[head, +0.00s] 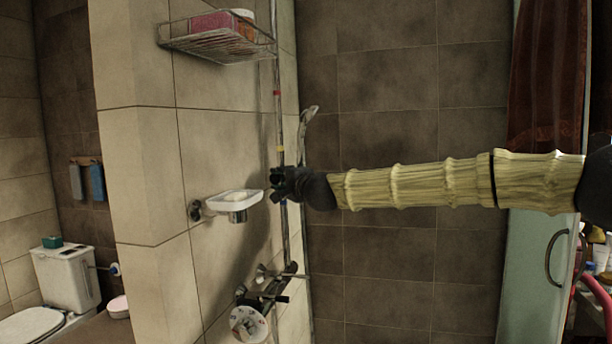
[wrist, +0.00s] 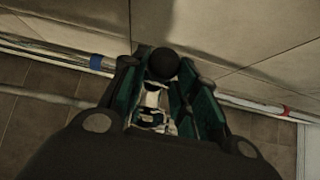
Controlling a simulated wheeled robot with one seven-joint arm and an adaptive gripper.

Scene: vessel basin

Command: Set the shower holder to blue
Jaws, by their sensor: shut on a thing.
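The upright shower rail (head: 274,45) carries a red band (head: 277,93), a yellow band (head: 280,148) and a blue band (head: 283,203). My gripper (head: 281,184) is at the rail, between the yellow and blue bands and just above the blue one. In the wrist view its green-padded fingers (wrist: 158,105) are shut on the chrome shower holder (wrist: 151,98), which has a black round knob (wrist: 163,63). The blue band (wrist: 96,62) shows just left of the fingers, the red band (wrist: 287,110) far right. The shower head (head: 308,118) stands above my gripper. The gripper mostly hides the holder in the head view.
A white soap dish (head: 235,199) sticks out from the wall left of my gripper. A wire shelf (head: 222,45) is above, and the mixer tap (head: 249,324) is below. A glass door (head: 530,275) stands at the right.

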